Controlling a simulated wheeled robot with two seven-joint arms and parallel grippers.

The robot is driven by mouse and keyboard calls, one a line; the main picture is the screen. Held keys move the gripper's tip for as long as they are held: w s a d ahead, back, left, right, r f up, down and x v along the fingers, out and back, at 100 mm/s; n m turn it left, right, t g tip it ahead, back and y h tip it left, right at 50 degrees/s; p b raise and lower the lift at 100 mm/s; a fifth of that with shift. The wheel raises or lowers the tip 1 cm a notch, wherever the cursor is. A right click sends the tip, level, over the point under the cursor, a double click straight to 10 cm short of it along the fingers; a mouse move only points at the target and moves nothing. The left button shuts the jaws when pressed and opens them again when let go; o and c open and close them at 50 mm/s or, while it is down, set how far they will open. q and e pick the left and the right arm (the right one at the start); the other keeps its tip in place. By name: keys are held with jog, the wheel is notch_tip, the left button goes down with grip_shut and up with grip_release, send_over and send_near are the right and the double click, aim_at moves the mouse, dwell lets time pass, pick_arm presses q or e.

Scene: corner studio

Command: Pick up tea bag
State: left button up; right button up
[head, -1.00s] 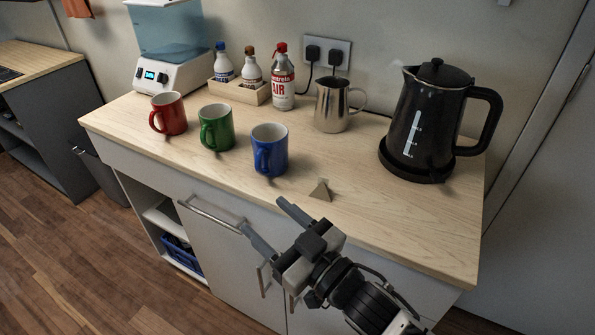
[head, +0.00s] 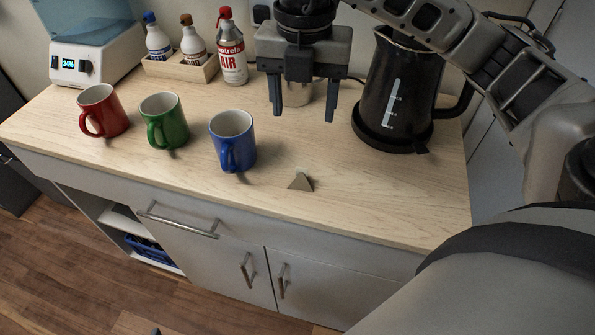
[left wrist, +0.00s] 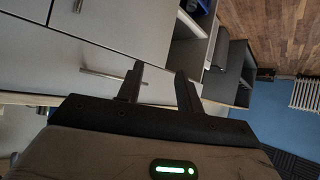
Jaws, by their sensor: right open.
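The tea bag (head: 301,181) is a small beige pyramid on the wooden countertop (head: 250,205), near its front edge and right of the blue mug. My right gripper (head: 304,112) is open and empty, pointing down above the counter behind the tea bag and in front of the metal pitcher. It is apart from the tea bag. My left gripper (left wrist: 158,85) shows in the left wrist view with its two fingers apart and nothing between them. It faces the cabinet fronts.
Red (head: 103,111), green (head: 164,121) and blue (head: 233,141) mugs stand left of the tea bag. A black kettle (head: 395,100) stands at the right. The metal pitcher (head: 298,93) is mostly hidden behind my right gripper. Bottles (head: 231,50) and a dispenser (head: 98,55) stand at the back left.

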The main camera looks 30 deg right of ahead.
jog(key=b, duration=0.1)
send_near(302, 171)
jog(key=f, duration=0.5)
jog(key=shift+w+d+f, duration=0.15)
jog(key=shift+w+d, duration=0.05)
jog(key=shift+w, duration=0.05)
jog(key=f, duration=0.5)
jog(key=shift+s+a+f, duration=0.1)
jog(key=shift+s, duration=0.1)
jog(key=c, duration=1.1)
jog(key=shift+c, duration=0.3)
